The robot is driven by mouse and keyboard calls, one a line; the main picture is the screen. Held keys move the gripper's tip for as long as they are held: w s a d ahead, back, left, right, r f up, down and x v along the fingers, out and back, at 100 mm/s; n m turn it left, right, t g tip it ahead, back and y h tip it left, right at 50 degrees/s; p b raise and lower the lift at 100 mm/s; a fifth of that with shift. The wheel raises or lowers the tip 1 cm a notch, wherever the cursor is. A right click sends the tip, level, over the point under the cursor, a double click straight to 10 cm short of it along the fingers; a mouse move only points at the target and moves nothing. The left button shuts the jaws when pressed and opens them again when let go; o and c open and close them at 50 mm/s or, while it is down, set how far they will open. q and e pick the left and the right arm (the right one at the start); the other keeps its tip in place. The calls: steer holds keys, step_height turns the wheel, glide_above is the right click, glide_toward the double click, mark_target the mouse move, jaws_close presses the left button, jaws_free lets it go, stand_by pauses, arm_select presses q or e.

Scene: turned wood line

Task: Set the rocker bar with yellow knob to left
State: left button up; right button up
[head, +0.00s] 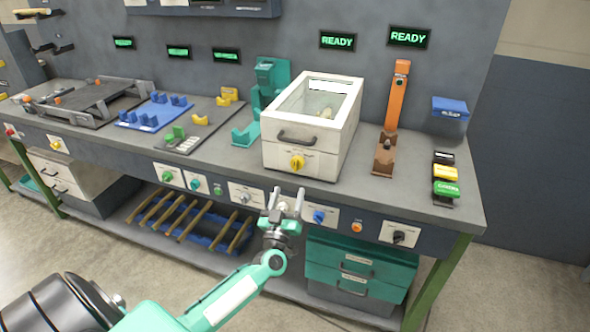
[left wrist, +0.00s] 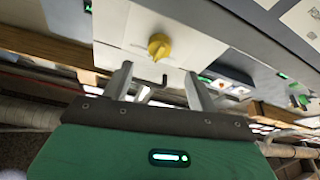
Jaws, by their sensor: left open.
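The yellow knob (head: 297,162) sits on the front of a white box with a glass lid, below its dark handle. It also shows in the left wrist view (left wrist: 160,46), a rounded yellow piece with a raised bar, on a white panel. Which side its bar is set to is too small to tell. My left gripper (head: 288,191) is open and empty, in front of the bench edge and below the knob in the head view. In the left wrist view its two fingers (left wrist: 158,76) point toward the panel, with the knob beyond their tips, apart from them. My right gripper is not in view.
The white box (head: 327,135) stands on the grey bench. A teal fixture (head: 271,85) is left of it, an orange lever post (head: 397,95) right of it. Blue (head: 319,216) and black (head: 399,237) knobs are on the bench front. Teal drawers (head: 350,282) are below.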

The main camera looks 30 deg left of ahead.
mark_target(295, 170)
arm_select(q)
steer(key=x, duration=0.8)
steer(key=shift+w+p, duration=0.1)
steer(key=shift+p, duration=0.2)
steer(key=shift+w+a+r, duration=0.1)
steer(key=shift+w, duration=0.2)
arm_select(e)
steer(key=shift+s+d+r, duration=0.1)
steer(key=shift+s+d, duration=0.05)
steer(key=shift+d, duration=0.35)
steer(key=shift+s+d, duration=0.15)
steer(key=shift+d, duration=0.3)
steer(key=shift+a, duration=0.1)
arm_select(q)
steer(key=c, duration=1)
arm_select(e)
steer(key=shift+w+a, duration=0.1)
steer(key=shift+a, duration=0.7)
